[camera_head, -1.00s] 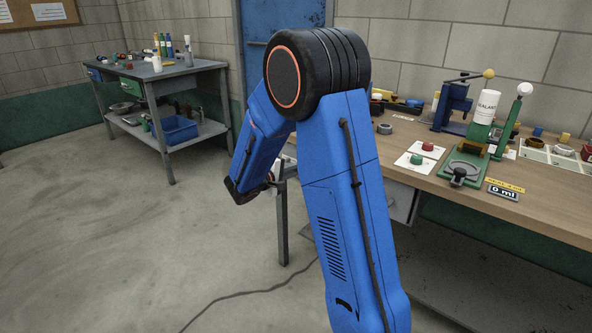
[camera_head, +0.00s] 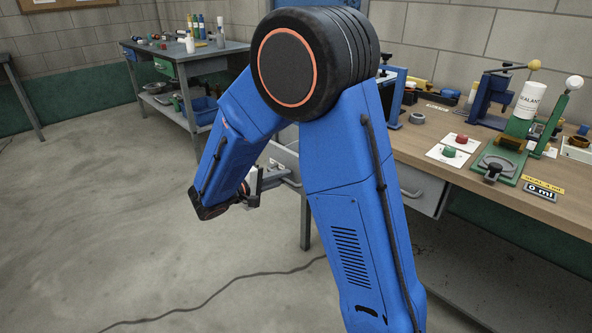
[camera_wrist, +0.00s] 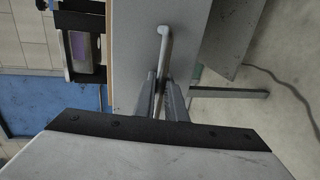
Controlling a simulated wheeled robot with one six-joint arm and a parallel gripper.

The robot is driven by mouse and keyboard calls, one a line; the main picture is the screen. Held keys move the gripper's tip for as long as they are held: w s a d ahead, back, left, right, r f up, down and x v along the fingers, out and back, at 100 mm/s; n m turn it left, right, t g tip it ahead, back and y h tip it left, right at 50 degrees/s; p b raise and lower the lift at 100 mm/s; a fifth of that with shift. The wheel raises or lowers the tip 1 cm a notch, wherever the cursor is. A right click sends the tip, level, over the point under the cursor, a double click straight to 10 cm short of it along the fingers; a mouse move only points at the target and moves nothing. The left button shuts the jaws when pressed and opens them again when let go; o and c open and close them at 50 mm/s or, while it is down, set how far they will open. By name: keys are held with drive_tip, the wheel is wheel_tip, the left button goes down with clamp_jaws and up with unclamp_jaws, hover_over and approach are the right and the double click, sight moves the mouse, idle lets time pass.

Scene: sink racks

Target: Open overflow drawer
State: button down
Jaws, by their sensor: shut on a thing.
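The overflow drawer (camera_head: 285,157) is a grey drawer under the wooden workbench, behind my arm in the head view. It stands partly pulled out, and my arm hides much of it. Its front panel (camera_wrist: 128,50) fills the upper middle of the wrist view. The light grey bar handle (camera_wrist: 163,42) runs between my fingers. My gripper (camera_wrist: 162,88) is shut on this handle; in the head view my gripper (camera_head: 256,187) is at the drawer front, left of the bench. No drawer label is readable.
A second grey drawer (camera_head: 416,186) with a handle sits shut to the right. The workbench (camera_head: 470,185) carries a green dispenser stand (camera_head: 505,160) and coloured buttons. A cable (camera_head: 215,292) lies on the floor.

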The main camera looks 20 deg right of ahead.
drive_tip(key=shift+f+v, duration=0.2)
drive_tip(key=shift+v, duration=0.85)
drive_tip(key=shift+f+v, duration=0.25)
drive_tip(key=shift+v, duration=0.8)
drive_tip(key=c, duration=1.8)
unclamp_jaws()
drive_tip(key=v, duration=1.7)
drive_tip(key=shift+a, duration=0.3)
